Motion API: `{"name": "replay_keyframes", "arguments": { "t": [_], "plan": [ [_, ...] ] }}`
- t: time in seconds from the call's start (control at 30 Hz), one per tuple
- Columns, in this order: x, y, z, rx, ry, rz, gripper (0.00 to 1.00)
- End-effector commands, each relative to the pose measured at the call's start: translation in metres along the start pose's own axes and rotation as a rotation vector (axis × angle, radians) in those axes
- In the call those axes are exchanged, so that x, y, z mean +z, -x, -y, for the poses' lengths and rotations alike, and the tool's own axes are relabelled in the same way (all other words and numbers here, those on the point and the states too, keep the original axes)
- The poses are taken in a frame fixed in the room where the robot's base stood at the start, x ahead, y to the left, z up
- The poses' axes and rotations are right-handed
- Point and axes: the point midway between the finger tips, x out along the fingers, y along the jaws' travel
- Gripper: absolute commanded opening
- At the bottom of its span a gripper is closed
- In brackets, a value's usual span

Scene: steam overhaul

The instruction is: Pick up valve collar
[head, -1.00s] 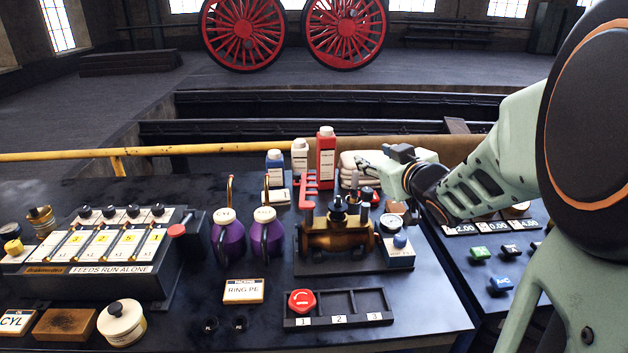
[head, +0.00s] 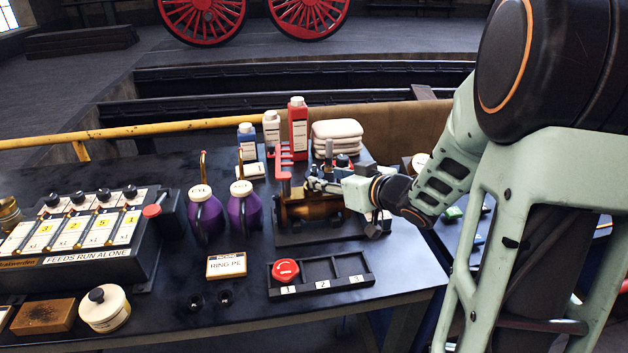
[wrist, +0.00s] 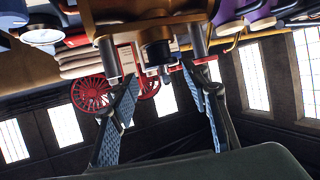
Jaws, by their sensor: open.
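The brass valve body (head: 318,208) stands on a dark base plate on the bench, partly hidden by my gripper (head: 318,182). In the wrist view its brass body (wrist: 180,24) is at the top, with a metal post on each side. A dark round part (wrist: 156,50) is on it between the posts. It looks like the valve collar, but I cannot be sure. My gripper also shows in the wrist view (wrist: 160,80), its fingers apart, spread to either side of the dark part's line. I see nothing held, and cannot tell whether the fingers touch anything.
A tray (head: 322,283) with slots 1 to 3 holds a red wheel (head: 285,270) in slot 1. Red pipework (head: 284,165) rises left of the valve. Purple oil cans (head: 244,210), bottles (head: 298,128) and folded cloths (head: 338,130) stand nearby. Bench is clear front right.

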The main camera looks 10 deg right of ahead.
Motion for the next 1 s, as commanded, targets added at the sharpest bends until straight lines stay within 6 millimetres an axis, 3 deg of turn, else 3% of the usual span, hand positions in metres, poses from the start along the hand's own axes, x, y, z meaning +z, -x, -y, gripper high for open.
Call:
{"name": "replay_keyframes", "arguments": {
  "t": [0.3, 0.63, 1.0],
  "plan": [
    [0.001, -0.044, 0.003, -0.001, 0.001, 0.001, 0.43],
    [0.000, -0.050, 0.003, 0.001, 0.001, 0.000, 0.43],
    [-0.001, -0.050, 0.003, 0.001, 0.002, -0.001, 0.03]
  ]
}}
